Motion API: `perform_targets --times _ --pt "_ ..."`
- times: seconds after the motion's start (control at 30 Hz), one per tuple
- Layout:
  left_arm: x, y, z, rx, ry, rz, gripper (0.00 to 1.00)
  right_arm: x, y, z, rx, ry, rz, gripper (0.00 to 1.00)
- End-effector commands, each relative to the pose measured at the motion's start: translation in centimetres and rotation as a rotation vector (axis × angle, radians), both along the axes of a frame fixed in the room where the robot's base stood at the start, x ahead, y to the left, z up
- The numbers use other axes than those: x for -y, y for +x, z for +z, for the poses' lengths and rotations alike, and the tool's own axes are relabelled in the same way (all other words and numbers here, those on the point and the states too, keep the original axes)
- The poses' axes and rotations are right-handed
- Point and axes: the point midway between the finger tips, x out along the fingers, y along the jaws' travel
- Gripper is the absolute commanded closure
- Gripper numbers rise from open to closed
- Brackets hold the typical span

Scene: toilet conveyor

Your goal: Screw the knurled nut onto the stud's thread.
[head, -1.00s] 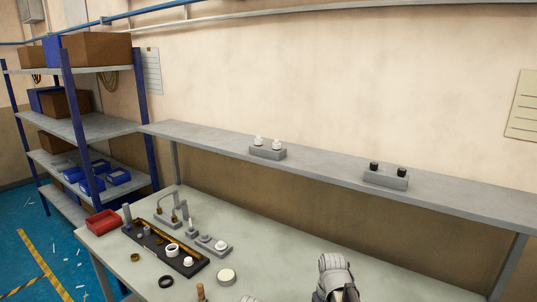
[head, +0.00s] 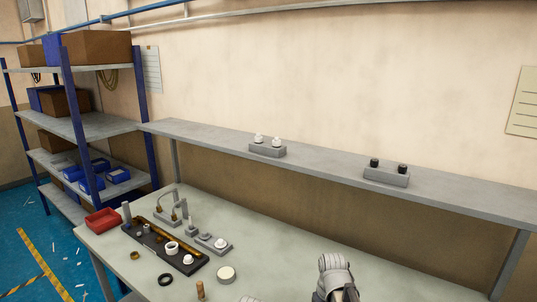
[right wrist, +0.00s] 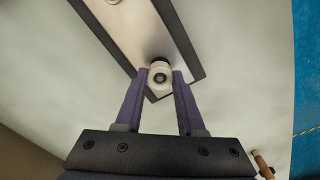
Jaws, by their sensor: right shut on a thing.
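The nut's end faces the camera and shows a dark round centre, which may be the stud's end or the bore. It sits over the end of a grey metal plate on a dark base (right wrist: 195,58). I cannot tell whether the nut is around the stud's thread or just above it. My left gripper is not in view.
A raised shelf (head: 325,168) runs behind.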

Motion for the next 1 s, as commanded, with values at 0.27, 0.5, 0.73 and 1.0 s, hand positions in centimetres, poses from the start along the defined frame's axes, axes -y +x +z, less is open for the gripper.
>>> perform_targets --times 0.27,0.5,0.73,1.0 --pt "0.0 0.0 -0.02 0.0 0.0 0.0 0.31 -0.01 0.0 -0.02 0.0 0.0 -0.15 1.0" --pt "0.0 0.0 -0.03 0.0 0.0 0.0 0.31 -0.01 0.0 -0.03 0.0 0.0 -0.405 1.0" --pt "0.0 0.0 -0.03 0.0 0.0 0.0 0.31 -0.02 -0.01 -0.03 0.0 0.0 -0.443 1.0" --pt "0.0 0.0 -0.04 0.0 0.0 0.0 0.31 -0.02 -0.01 -0.04 0.0 0.0 -0.539 1.0"
